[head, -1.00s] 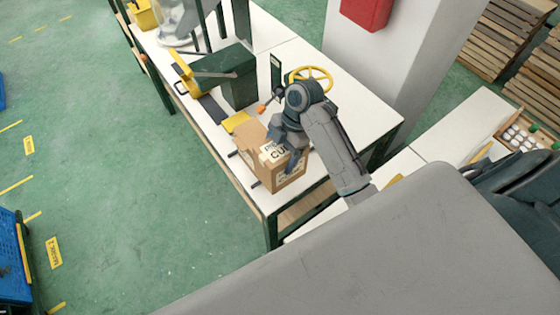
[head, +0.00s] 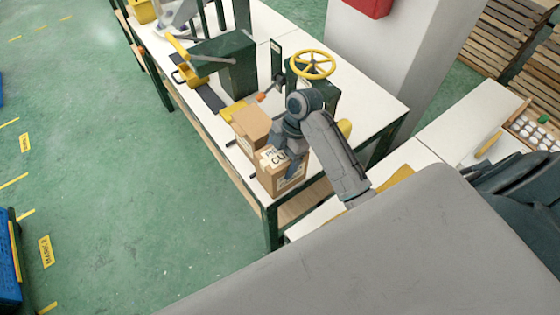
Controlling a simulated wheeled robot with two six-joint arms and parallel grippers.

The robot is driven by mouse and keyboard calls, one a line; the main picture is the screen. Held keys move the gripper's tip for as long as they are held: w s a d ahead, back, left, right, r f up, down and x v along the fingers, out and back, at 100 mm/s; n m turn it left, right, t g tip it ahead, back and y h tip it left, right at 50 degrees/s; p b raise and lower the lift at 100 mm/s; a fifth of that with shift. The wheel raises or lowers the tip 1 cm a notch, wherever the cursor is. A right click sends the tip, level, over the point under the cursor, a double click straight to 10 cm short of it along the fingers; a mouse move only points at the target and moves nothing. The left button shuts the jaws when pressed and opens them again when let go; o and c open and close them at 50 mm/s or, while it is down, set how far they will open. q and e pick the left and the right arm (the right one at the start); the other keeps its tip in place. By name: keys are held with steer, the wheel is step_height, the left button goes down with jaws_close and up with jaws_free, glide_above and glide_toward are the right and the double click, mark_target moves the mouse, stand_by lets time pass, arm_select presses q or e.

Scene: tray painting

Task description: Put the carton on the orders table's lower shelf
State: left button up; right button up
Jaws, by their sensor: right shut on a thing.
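A brown cardboard carton (head: 288,182) with a white printed label is at the near end of a white-topped table (head: 377,112) with green legs. My right gripper (head: 285,158) is shut on the carton from above; its fingers partly hide the label. I cannot tell whether the carton's base touches the tabletop. A second brown box (head: 251,126) is close behind it, to the upper left. A wooden lower shelf (head: 302,203) shows under the table's near end. I cannot tell whether this is the orders table. My left gripper is not in view.
A green machine with a yellow handwheel (head: 312,64) stands behind my right gripper. A green block-shaped machine (head: 232,62) is farther back. A white pillar (head: 385,50) rises beyond the table. At right is another white surface (head: 470,125). The green floor at left is mostly clear.

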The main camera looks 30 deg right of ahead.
steer(key=shift+w+d+f, duration=0.1)
steer(key=shift+w+f, duration=0.05)
steer(key=shift+f, duration=0.15)
steer(key=shift+f, duration=0.15)
steer(key=o, duration=1.3)
steer(key=shift+o, duration=0.2)
steer(key=b+v, duration=0.1)
steer(key=v, duration=0.2)
steer(key=p+v, duration=0.3)
steer(key=v, duration=0.1)
steer(key=p+v, duration=0.3)
steer(key=v, duration=0.1)
steer(key=shift+d+r+p, duration=0.2)
steer(key=shift+r+p, duration=0.15)
steer(key=shift+r, duration=0.25)
